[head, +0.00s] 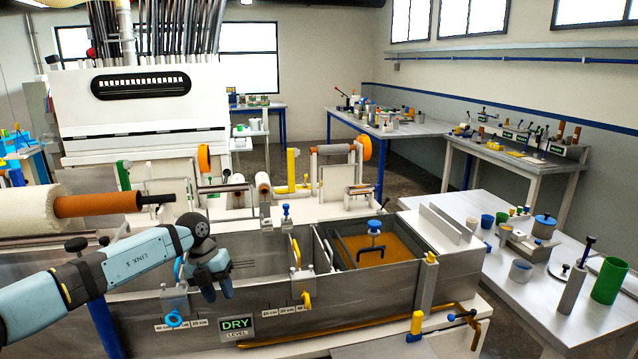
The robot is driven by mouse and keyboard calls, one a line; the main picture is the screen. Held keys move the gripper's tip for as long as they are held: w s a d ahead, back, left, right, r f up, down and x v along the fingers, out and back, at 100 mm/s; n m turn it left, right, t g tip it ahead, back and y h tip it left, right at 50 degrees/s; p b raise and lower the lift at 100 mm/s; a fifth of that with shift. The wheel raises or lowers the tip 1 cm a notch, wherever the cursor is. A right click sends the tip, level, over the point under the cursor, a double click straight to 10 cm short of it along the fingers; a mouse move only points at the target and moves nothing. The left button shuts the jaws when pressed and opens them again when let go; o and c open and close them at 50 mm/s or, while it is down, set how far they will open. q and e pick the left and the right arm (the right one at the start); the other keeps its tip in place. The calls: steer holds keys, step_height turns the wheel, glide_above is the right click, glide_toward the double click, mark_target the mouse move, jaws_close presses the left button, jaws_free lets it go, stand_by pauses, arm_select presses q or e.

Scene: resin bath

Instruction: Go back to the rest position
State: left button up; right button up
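My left arm (100,280) reaches in from the left edge, blue-grey with dark joints. My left gripper (217,288) hangs with its fingers pointing down in front of the left part of the metal bath (365,300), near its front wall. The fingers are small and dark here, and I cannot tell whether they are apart or closed. No held object can be made out. My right gripper is not in view.
A white roll (25,212) is above my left arm. A side table (540,300) with a green cup (609,281) stands at right.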

arm_select(q)
steer(key=s+d+f+n+t+h+p, duration=0.1)
steer(key=s+d+f+n+t+h, duration=0.15)
steer(key=s+d+h, duration=0.8)
steer(key=s+d+f+n+t+h+p, duration=0.15)
steer(key=s+d+f+n+h, duration=0.3)
steer(key=s+d, duration=0.6)
steer(key=s+a+f+n+t+y, duration=0.4)
steer(key=s+a+f+n+y, duration=0.3)
steer(key=s+n, duration=0.3)
steer(key=s+a+f+n+t+y, duration=0.4)
steer(key=s+a+f+n+y, duration=0.3)
steer(key=n, duration=0.8)
steer(key=s+a, duration=0.3)
steer(key=s, duration=0.1)
steer(key=shift+a+n+y+p, duration=0.2)
steer(key=shift+n+y+p, duration=0.2)
steer(key=shift+f, duration=0.1)
